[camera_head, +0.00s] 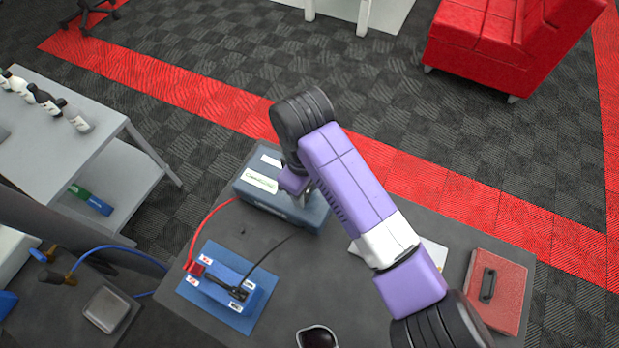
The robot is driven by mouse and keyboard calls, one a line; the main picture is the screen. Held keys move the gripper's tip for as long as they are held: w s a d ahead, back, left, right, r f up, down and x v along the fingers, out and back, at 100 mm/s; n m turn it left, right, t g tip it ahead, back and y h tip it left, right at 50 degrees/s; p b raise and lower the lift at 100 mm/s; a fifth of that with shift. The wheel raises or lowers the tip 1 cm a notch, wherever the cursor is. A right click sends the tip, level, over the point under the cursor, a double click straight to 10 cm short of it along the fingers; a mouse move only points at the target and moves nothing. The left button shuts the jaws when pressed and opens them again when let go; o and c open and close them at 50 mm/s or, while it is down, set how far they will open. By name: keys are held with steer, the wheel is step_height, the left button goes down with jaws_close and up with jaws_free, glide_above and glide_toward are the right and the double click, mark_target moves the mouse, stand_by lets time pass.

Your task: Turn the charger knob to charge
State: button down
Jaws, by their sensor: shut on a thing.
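The charger (259,183) is a dark blue-grey box with white labels on top, at the back of the grey table. My gripper (299,190) is at the right part of the charger, mostly hidden beneath my purple and black wrist. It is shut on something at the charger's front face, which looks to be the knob. The knob itself is hidden, so I cannot see which way it points. A blue battery (229,287) lies in front of the charger. A red clamp (194,268) and a black clamp (238,293) sit on it, with a red and a black cable running from them.
A red case (497,290) with a black handle lies at the table's right. White papers (356,248) lie partly under my arm. A dark rounded object (317,338) is at the front edge. A grey shelf (60,145) with bottles stands at the left.

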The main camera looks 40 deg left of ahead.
steer(key=shift+w+a+r+m+p, duration=0.1)
steer(key=shift+m+p, duration=0.35)
steer(key=shift+m, duration=0.15)
steer(key=shift+w+a+r+m+p, duration=0.1)
steer(key=shift+m+p, duration=0.35)
steer(key=shift+m, duration=0.15)
steer(key=c, duration=0.9)
jaws_free()
steer(key=shift+o, duration=0.3)
steer(key=shift+f, duration=0.1)
steer(key=shift+d, duration=0.1)
steer(key=shift+r+b, duration=0.55)
steer(key=shift+r, duration=3.35)
